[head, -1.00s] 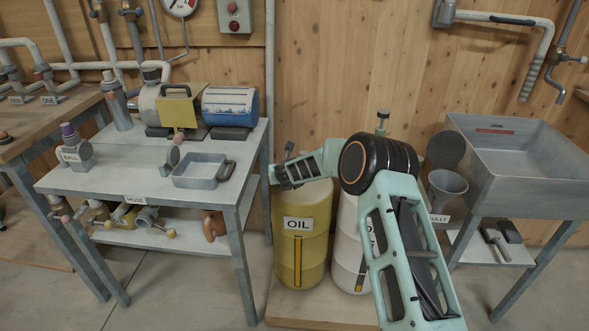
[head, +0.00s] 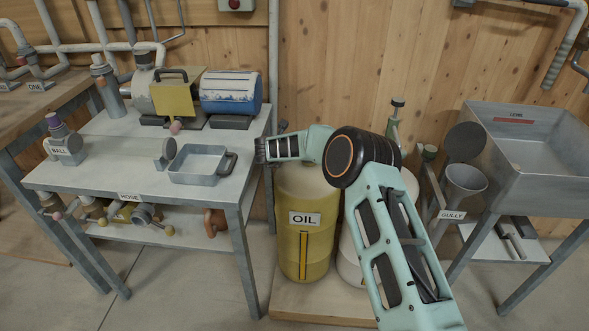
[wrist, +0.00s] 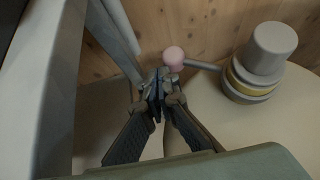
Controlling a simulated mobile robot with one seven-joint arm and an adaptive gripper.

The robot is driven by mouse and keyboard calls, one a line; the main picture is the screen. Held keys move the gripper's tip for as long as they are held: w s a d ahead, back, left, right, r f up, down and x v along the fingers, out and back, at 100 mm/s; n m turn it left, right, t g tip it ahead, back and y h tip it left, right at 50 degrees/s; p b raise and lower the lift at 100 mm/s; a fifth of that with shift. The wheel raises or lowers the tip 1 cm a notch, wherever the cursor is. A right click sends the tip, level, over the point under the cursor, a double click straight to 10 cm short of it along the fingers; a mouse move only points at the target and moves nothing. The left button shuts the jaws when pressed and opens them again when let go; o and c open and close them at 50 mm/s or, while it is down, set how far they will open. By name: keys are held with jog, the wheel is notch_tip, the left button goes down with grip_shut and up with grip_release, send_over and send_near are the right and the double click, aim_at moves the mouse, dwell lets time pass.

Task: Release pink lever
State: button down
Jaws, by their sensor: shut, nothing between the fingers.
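The pink lever's ball knob (wrist: 173,56) shows in the wrist view on a short grey rod (wrist: 203,65). The rod comes from a grey cylindrical fitting with a yellow band (wrist: 252,76). My gripper (wrist: 159,84) is shut and empty, its fingertips just below and left of the knob in the picture. A small gap seems to show, but contact is hard to judge. In the head view my gripper (head: 262,150) is at the right edge of the grey table, above the yellow oil drum (head: 292,256). My arm hides the lever there.
A grey table (head: 110,178) with a blue tank (head: 230,92) and a tray (head: 199,165) stands left of my gripper. A vertical grey pipe (head: 272,60) and the wooden wall are close behind. A grey sink (head: 535,160) stands at the right.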

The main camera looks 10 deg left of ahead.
jog(key=shift+w, duration=0.3)
dwell(0.5)
jog(key=a+v, duration=0.1)
jog(key=v, duration=1.1)
jog(key=shift+d, duration=0.5)
jog(key=shift+w, duration=0.1)
